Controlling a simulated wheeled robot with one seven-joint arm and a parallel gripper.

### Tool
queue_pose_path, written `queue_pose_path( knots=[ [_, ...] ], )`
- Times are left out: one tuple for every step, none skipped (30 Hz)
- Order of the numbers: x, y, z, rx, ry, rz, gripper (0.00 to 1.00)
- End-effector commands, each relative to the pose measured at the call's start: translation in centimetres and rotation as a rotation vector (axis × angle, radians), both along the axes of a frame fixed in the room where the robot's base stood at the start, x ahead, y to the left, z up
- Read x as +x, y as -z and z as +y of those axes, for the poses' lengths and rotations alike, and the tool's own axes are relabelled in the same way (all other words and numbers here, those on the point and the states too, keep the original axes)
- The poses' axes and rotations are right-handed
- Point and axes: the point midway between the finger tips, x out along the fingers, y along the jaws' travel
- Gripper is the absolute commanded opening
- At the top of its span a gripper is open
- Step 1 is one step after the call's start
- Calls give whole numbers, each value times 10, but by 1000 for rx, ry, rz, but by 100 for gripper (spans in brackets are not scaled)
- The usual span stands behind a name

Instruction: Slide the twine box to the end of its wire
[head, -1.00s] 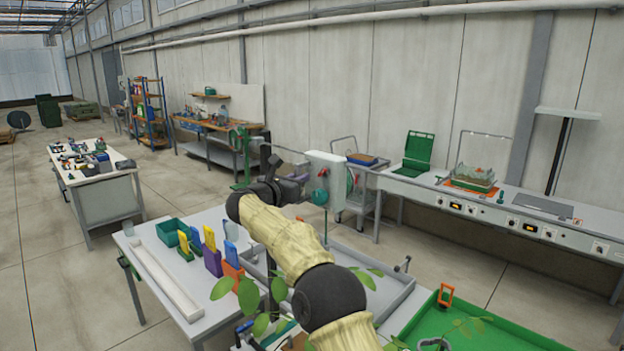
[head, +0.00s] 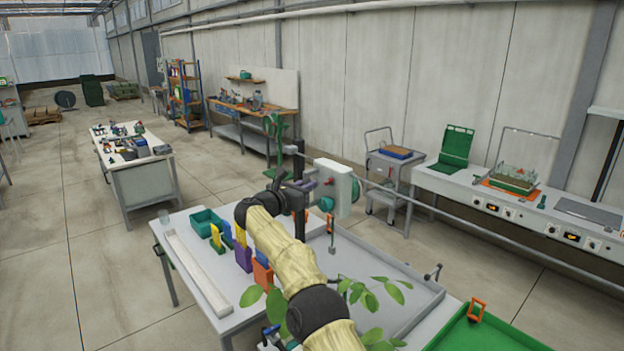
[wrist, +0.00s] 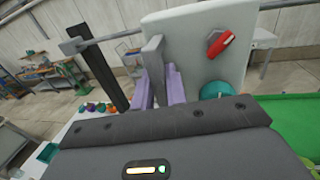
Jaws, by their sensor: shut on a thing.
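The twine box (head: 333,180) is a white upright case with a green round part on its side, hanging at the wire (head: 450,210) close to the dark post (head: 299,165). In the wrist view its white face (wrist: 190,45) shows a red piece and a teal round part. My gripper (head: 312,186) is at the box's left side. In the wrist view the purple fingers of my gripper (wrist: 160,88) are shut on a grey upright tab (wrist: 153,60) beside the box face. The wire (wrist: 110,38) runs to a grey block (wrist: 72,46) at the post. The tab's lower part is hidden.
Below is a grey table with a teal bin (head: 207,222), coloured holders and a long white trough (head: 197,273). Leafy stems (head: 370,292) stand near my arm. A green tray (head: 500,330) lies at front right. A trolley (head: 395,170) stands behind the wire.

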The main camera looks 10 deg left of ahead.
Motion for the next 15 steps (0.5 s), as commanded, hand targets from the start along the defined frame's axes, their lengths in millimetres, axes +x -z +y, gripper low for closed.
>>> queue_pose_path(
  knots=[
    [1,-2,1,-2,1,-1,0],
    [1,-2,2,-1,1,-2,0],
    [1,-2,3,0,1,-2,0],
    [1,-2,4,0,0,-2,0],
    [1,-2,4,0,0,-2,0],
    [1,-1,5,-1,-1,-2,0],
    [1,-1,6,-2,-1,-3,0],
    [1,-1,6,-2,-1,-3,0],
    [1,-1,6,-2,-2,-3,0],
    [1,-1,7,-2,-2,-3,0],
    [1,-1,7,-2,-2,-3,0],
    [1,-1,7,-2,-2,-3,0],
    [1,-1,7,-2,-3,-3,0],
    [1,-1,7,-2,-3,-3,0],
    [1,-1,7,-2,-3,-3,0]
  ],
)
